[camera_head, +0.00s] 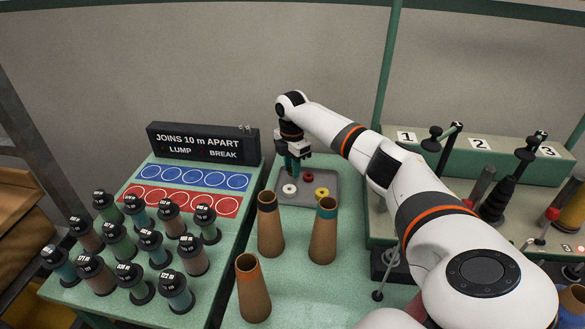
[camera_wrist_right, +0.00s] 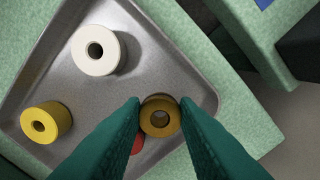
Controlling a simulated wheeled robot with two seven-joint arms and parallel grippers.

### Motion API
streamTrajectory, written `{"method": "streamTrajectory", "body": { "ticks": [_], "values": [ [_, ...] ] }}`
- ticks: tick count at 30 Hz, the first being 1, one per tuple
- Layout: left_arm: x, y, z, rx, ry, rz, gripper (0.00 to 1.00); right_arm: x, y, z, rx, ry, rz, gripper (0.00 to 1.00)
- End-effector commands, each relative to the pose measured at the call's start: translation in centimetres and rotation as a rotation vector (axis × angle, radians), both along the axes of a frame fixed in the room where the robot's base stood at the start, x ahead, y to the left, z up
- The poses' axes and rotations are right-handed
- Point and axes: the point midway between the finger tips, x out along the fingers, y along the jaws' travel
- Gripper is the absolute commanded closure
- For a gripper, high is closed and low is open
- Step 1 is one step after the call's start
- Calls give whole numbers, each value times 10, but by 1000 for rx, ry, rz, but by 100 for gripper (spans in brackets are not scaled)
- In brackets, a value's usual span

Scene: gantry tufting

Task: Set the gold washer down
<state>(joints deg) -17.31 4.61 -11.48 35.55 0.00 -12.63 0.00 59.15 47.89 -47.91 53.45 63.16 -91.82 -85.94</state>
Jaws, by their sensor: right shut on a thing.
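My right gripper (camera_wrist_right: 160,112) is shut on the gold washer (camera_wrist_right: 147,122), a short ring with a dark hole, and holds it over the grey tray (camera_wrist_right: 75,140) in the wrist view. I cannot tell how high above the tray it is. In the head view the right gripper (camera_head: 291,172) is over the back left part of the tray (camera_head: 325,200), and the gold washer is not clearly seen there. The left gripper is not in view.
In the tray are a white washer (camera_head: 289,190), a yellow washer (camera_head: 321,193) and a red washer (camera_head: 308,177), partly hidden in the wrist view. Brown cones (camera_head: 323,235) stand in front. Several spools (camera_head: 153,246) stand left, near a dark sign (camera_head: 203,143).

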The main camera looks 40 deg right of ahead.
Motion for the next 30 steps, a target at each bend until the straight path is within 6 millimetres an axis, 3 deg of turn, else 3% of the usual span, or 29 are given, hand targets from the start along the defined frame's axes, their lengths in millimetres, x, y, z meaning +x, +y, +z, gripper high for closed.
{"method": "streamTrajectory", "body": {
  "ticks": [4,15,16,19,30],
  "values": [
    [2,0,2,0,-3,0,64,0,0,-14,1,0,0,96],
    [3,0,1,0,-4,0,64,0,0,-18,1,-1,1,96],
    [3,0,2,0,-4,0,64,0,0,-17,0,-2,1,68],
    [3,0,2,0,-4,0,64,0,0,-17,0,-1,1,52],
    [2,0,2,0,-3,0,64,0,0,-12,1,-2,1,51]
  ]
}}
